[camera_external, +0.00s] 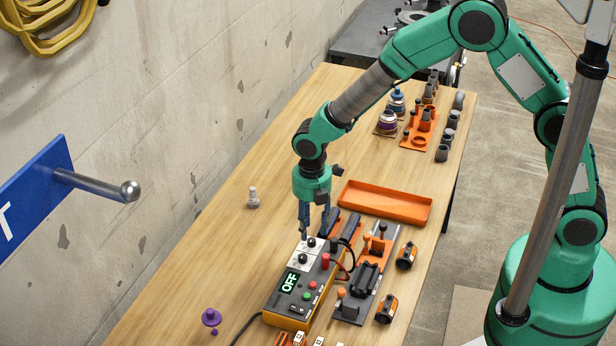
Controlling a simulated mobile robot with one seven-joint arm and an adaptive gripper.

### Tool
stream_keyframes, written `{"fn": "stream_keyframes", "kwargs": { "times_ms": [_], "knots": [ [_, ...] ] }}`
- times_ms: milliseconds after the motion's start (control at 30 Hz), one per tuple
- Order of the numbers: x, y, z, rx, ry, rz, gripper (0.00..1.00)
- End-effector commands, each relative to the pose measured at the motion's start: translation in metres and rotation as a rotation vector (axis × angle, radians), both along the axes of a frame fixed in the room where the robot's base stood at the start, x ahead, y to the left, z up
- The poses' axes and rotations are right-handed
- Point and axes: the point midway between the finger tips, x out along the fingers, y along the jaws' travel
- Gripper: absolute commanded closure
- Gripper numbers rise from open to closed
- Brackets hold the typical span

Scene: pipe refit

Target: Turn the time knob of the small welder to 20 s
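The small welder (276,303) is an orange and dark grey box on the wooden table, with a display (289,283) reading "OFF". Its white panel at the far end carries two dark knobs, a nearer knob (302,258) and a farther knob (311,242). I cannot read the scale marks or tell which knob is for time. My gripper (315,232) points down over the far end of this panel. Its two fingers are apart, close to the farther knob. I cannot tell whether they touch it.
Red and black cables run from the welder's right side to a clamp fixture (368,275). An empty orange tray (385,203) lies behind. A grey bolt-like part (253,198) and a purple part (211,317) stand left, amid bare wood.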

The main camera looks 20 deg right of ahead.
Motion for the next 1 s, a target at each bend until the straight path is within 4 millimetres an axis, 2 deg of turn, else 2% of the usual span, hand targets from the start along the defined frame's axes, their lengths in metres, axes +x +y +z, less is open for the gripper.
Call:
{"fn": "stream_keyframes", "kwargs": {
  "times_ms": [100,300,767,933,1000],
  "knots": [
    [0.000,-0.001,-0.019,-0.002,0.001,0.000,0.62],
    [0.000,0.000,-0.037,-0.001,0.001,0.000,0.62],
    [0.000,0.000,-0.044,0.000,0.000,0.000,0.62],
    [0.000,0.000,-0.044,0.000,0.000,0.000,0.96],
    [0.000,0.000,-0.044,0.000,0.000,0.000,1.00]
  ]
}}
